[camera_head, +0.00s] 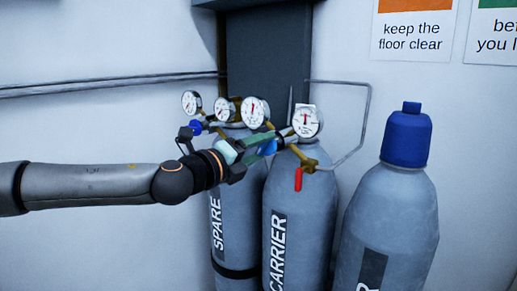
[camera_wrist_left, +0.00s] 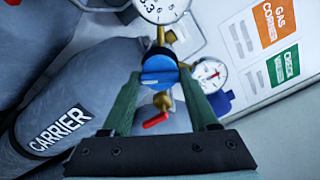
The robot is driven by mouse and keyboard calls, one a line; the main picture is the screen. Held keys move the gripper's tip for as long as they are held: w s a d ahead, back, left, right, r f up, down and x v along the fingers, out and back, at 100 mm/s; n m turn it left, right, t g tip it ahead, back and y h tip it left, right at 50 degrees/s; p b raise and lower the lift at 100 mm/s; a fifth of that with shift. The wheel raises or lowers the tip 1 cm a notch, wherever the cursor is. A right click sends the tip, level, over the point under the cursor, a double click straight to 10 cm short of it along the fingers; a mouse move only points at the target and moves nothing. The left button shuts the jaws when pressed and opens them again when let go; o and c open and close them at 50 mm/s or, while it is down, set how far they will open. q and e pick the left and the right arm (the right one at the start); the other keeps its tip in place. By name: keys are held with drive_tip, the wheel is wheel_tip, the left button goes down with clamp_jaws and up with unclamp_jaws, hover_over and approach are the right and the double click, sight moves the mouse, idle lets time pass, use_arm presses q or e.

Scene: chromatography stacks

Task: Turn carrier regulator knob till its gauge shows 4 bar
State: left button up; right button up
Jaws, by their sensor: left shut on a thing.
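The grey cylinder labelled CARRIER (camera_head: 299,215) stands in the middle, with two round white gauges above it: a left gauge (camera_head: 255,111) and a right gauge (camera_head: 306,121). Their readings are too small to tell. The blue regulator knob (camera_head: 268,147) sits between and below them. My left gripper (camera_head: 266,147) reaches in from the left and is shut on this knob. In the left wrist view the knob (camera_wrist_left: 158,71) sits between the green fingertips. One gauge (camera_wrist_left: 162,8) is cut off at the top edge; another gauge (camera_wrist_left: 209,75) shows to the right. My right gripper is not in view.
The SPARE cylinder (camera_head: 230,210), with its own gauges and blue knob (camera_head: 196,127), stands left of and close to the carrier. A blue-capped cylinder (camera_head: 390,215) stands to the right. A red valve handle (camera_head: 298,179) hangs below the regulator, near a bent pipe (camera_head: 369,110).

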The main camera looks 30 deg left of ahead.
use_arm(q)
drive_tip(key=shift+c, duration=1.1)
drive_tip(key=m+b, duration=0.1)
drive_tip(key=m, duration=0.3)
drive_tip(key=o, duration=1.4)
